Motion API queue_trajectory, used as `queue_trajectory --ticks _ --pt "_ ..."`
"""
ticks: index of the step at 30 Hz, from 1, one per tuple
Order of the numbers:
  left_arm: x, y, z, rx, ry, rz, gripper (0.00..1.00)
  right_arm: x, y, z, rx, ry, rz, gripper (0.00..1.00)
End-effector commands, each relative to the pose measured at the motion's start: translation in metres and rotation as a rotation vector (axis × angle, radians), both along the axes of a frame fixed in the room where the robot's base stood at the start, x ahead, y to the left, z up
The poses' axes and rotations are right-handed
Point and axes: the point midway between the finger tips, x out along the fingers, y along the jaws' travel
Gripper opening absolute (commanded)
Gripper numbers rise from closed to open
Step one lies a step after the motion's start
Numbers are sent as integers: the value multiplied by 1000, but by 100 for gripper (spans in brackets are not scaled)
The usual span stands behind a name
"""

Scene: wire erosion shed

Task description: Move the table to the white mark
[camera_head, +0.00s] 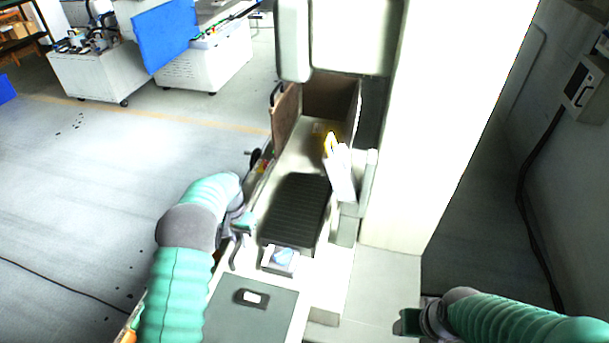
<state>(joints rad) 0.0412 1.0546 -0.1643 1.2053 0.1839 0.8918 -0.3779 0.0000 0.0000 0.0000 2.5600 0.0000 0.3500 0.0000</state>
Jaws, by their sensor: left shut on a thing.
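The machine's table seems to be the pale bed (305,155) between brown side panels, behind a black ribbed cover (297,205). I cannot make out its edges clearly. My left gripper (243,226) is at the left side of the machine, beside the ribbed cover. It is shut on a dark handle (235,255), mostly hidden by the fingers. I cannot pick out the white mark. My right gripper (409,321) is at the lower right, apart from the machine's bed; its fingers are too unclear to judge.
A white column (440,120) stands right of the bed. Wheeled white cabinets (100,75) and a blue panel (163,35) stand at the back left. Open floor lies left; a cable hangs on the right wall.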

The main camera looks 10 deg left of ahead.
Motion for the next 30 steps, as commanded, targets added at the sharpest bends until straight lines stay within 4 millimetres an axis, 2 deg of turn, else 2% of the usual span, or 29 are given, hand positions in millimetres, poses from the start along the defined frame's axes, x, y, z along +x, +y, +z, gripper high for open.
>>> queue_trajectory --ticks 15,30 --pt "-2 0 -1 0 6 0 0 0 0 -1 0 0 0 58" --pt "5 -1 -1 0 4 1 0 0 0 -2 0 0 0 58"
